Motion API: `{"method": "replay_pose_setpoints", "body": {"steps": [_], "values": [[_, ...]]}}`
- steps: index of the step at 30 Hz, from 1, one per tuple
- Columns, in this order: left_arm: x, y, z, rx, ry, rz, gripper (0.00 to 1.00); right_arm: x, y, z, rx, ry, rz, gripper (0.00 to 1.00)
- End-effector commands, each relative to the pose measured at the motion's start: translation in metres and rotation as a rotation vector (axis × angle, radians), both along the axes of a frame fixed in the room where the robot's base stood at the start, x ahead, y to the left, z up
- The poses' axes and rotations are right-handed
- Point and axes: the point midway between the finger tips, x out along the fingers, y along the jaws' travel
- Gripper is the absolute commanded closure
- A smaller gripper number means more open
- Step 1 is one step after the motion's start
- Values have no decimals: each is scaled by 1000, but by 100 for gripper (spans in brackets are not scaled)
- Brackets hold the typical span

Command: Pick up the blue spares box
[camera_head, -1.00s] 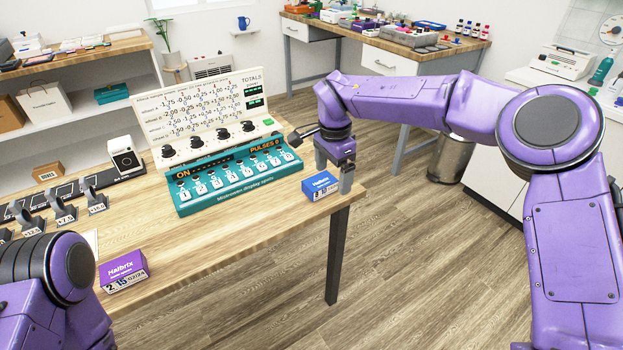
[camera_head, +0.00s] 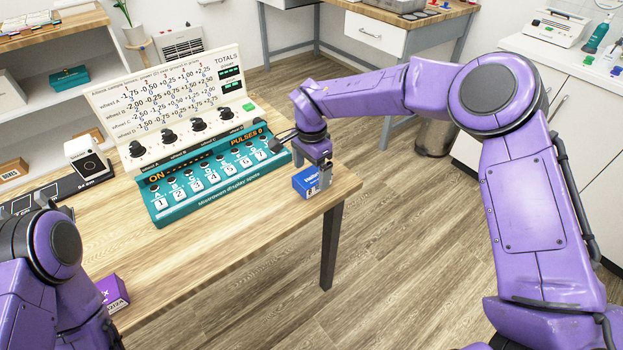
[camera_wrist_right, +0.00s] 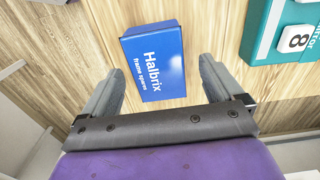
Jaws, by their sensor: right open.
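The blue spares box (camera_head: 303,185) sits on the wooden table near its right corner, beside the teal panel. My right gripper (camera_head: 312,172) is open and points down at the box; its near finger partly covers the box's right side. In the right wrist view the blue box (camera_wrist_right: 153,60) shows its "Halbrix" label and lies between and just beyond the two open fingers, with a gap at each side. I cannot tell whether the fingers reach below its top. My left arm shows at the lower left, but its gripper is out of view.
The teal panel (camera_head: 217,188) with numbered keys and an upright white board (camera_head: 165,92) stands just left of the blue box. A purple box (camera_head: 113,292) lies at the table's front, partly behind my left arm. The table's edge (camera_head: 270,240) is close to the blue box.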

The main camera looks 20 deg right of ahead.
Motion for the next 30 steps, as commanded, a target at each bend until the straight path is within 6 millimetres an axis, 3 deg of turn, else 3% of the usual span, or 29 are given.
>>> {"method": "replay_pose_setpoints", "body": {"steps": [4,11,15,17,26,30], "values": [[0,0,2,0,0,0,57,-1,-1,-20,0,0,-3,6],[0,0,2,0,0,0,57,-1,-1,-23,1,-2,-4,6],[0,0,2,0,0,0,57,-1,-2,-23,1,-2,-4,49],[0,0,2,0,0,0,57,-1,-2,-23,1,-2,-4,65],[0,0,2,0,0,0,57,-1,-2,-21,1,-2,-5,65],[0,0,2,0,0,0,57,0,-2,-7,1,-4,-5,65]]}}
